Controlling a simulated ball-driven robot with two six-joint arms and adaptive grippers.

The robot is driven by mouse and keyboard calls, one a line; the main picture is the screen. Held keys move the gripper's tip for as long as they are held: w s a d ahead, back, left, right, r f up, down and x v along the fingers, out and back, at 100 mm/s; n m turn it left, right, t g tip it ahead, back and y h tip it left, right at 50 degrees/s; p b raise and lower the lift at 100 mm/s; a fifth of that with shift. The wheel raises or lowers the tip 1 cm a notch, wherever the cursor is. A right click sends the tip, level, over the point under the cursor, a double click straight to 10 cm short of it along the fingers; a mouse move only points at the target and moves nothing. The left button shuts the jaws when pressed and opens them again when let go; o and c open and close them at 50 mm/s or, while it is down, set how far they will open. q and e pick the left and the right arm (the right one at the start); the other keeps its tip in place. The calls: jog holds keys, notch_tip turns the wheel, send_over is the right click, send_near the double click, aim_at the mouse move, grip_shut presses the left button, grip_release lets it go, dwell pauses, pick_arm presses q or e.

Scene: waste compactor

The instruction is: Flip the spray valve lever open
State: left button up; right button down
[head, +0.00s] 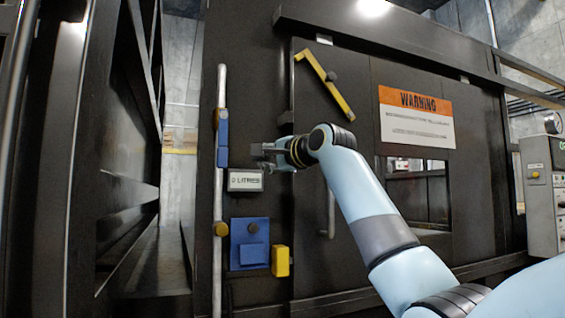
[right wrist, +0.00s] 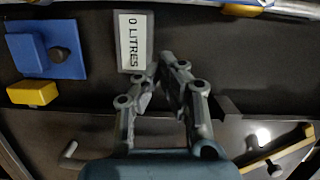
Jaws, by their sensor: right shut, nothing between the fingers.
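A blue lever (head: 222,140) lies upright along the pale vertical pipe (head: 218,190) left of my right gripper. It looks like the spray valve lever. My right gripper (head: 262,157) is shut and empty, a short way right of the lever and just above the "0 LITRES" display (head: 246,180). In the right wrist view, the closed fingertips (right wrist: 171,66) are beside the display (right wrist: 134,42); I cannot tell whether they touch anything. The pipe runs along the top edge there, only partly shown. My left gripper is not in view.
A blue panel (head: 240,230) with a yellow block (head: 280,261) is below the display. A yellow bar (head: 325,85) sits slanted on the dark door, near an orange-and-white warning sign (head: 415,117). A grey control box (head: 541,190) stands at right.

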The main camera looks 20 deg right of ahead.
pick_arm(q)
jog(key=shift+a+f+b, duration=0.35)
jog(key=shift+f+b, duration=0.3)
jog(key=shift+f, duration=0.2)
pick_arm(e)
jog(key=s, duration=0.3)
jog(key=s+d, duration=0.1)
jog(key=s, duration=0.1)
jog(key=shift+s, duration=0.3)
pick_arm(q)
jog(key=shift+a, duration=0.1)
